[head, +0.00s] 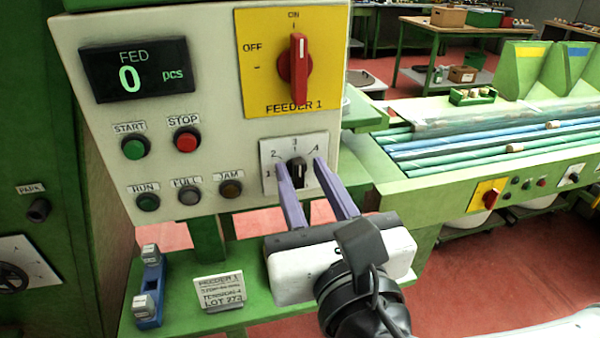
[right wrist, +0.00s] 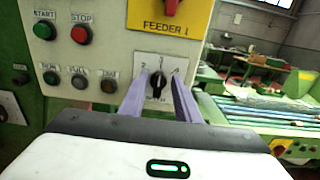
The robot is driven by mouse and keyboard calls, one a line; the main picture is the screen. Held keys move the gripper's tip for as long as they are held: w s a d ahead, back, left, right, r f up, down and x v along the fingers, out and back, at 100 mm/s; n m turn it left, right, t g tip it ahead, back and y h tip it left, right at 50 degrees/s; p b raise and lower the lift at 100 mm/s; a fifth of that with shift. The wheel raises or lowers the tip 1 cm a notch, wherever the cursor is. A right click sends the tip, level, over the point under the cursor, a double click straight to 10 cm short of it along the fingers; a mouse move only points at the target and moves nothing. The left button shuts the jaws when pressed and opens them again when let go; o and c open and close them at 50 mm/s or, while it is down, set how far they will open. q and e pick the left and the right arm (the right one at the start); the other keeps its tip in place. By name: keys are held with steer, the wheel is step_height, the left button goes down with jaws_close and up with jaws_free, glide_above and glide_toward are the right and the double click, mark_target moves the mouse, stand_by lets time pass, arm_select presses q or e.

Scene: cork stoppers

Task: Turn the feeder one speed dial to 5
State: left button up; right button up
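The feeder one speed dial is a small black knob (head: 296,171) on a white scale plate (head: 268,150) at the lower right of the control panel. Its white mark points up, close to 3. Numbers 1 to 4 can be read; the place for 5 is hidden behind a finger. My right gripper (head: 299,171) is open, with its two purple fingers on either side of the knob; I cannot tell whether they touch it. In the right wrist view the knob (right wrist: 157,85) shows between the fingertips with a gap on each side. My left gripper is not in view.
Above the dial is a red rotary switch (head: 299,68) on a yellow plate, its handle upright at ON. Left of it are a display (head: 137,69) reading 0, START (head: 135,148) and STOP (head: 186,140) buttons and several lamps. A green shelf with a card (head: 218,291) lies below.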

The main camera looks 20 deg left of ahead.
jaws_close()
steer(key=m+b, duration=0.1)
steer(key=m, duration=0.2)
steer(key=shift+d+f+m, duration=0.1)
steer(key=shift+m, duration=0.2)
steer(key=m, duration=0.4)
steer(key=shift+w+d+m, duration=0.1)
steer(key=shift+d+m, duration=0.05)
steer(key=shift+m, duration=0.15)
steer(key=m, duration=0.4)
steer(key=m+p, duration=0.1)
steer(key=m, duration=0.2)
steer(key=f+m+p, duration=0.1)
steer(key=m, duration=0.3)
steer(key=shift+w+d+m, duration=0.1)
steer(key=shift+d+m, duration=0.05)
steer(key=shift+m, duration=0.15)
